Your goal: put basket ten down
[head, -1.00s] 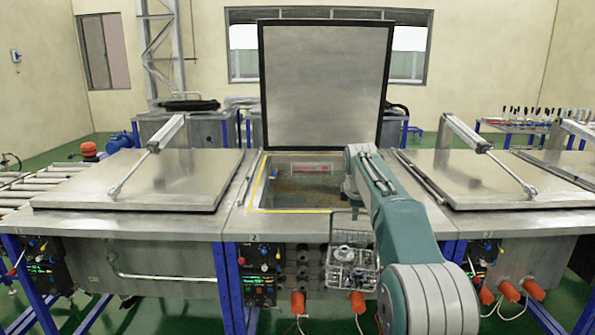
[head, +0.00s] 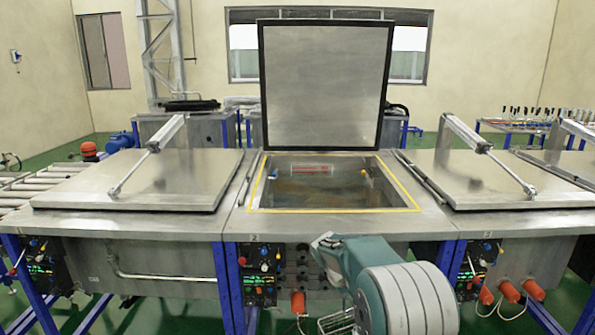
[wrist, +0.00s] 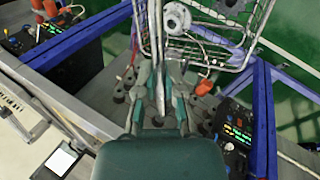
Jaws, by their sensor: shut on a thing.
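A wire basket (wrist: 243,50) holding round metal parts shows at the top of the wrist view. No number is readable on it. My gripper (wrist: 160,92) is shut on its upright metal handle, and the basket hangs from it. In the head view only a bit of the basket (head: 337,322) shows at the bottom edge, low in front of the middle tank. My arm hides the rest of it, and my gripper is not clearly visible there.
The middle tank (head: 232,222) has its lid (head: 325,85) raised and a yellow-edged opening holding liquid. The left lid (head: 140,180) and right lid (head: 475,178) are shut. Control panels, orange knobs and blue frame legs line the front. Green floor shows below.

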